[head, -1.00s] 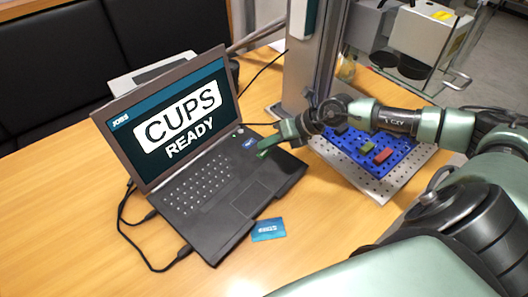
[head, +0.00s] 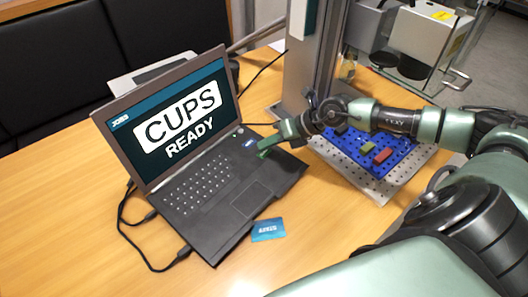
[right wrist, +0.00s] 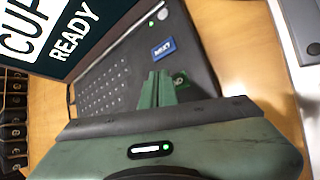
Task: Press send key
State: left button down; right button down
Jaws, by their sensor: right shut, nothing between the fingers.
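A black laptop (head: 215,215) stands open on the table, its screen (head: 178,118) reading "CUPS READY". A blue key (head: 249,143) with white lettering sits at the upper right of its deck; it also shows in the right wrist view (right wrist: 163,50). Contact cannot be judged. My left gripper is not in view.
A blue card (head: 268,230) lies in front of the laptop. To the right, a perforated metal plate (head: 378,190) carries a blue board with small blocks, near a metal column (head: 303,65). Cables run along the laptop's left side. The table's front left is clear.

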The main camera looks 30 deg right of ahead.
aim_at(266, 154)
jog(key=shift+f, duration=0.15)
jog(key=shift+f, duration=0.3)
jog(key=shift+d+f+b, duration=0.15)
jog(key=shift+f+b, duration=0.35)
jog(key=shift+f, duration=0.05)
dwell(0.8)
jog(key=shift+w+a+r+p, duration=0.1)
jog(key=shift+a+r+p, duration=0.1)
jog(key=shift+r+p, duration=0.3)
jog(key=shift+a+r+p, duration=0.2)
jog(key=shift+r+p, duration=0.2)
jog(key=shift+r, duration=0.05)
jog(key=shift+d, duration=0.1)
notch_tip(266, 154, up, 5)
jog(key=p, duration=0.4)
jog(key=shift+r, duration=0.1)
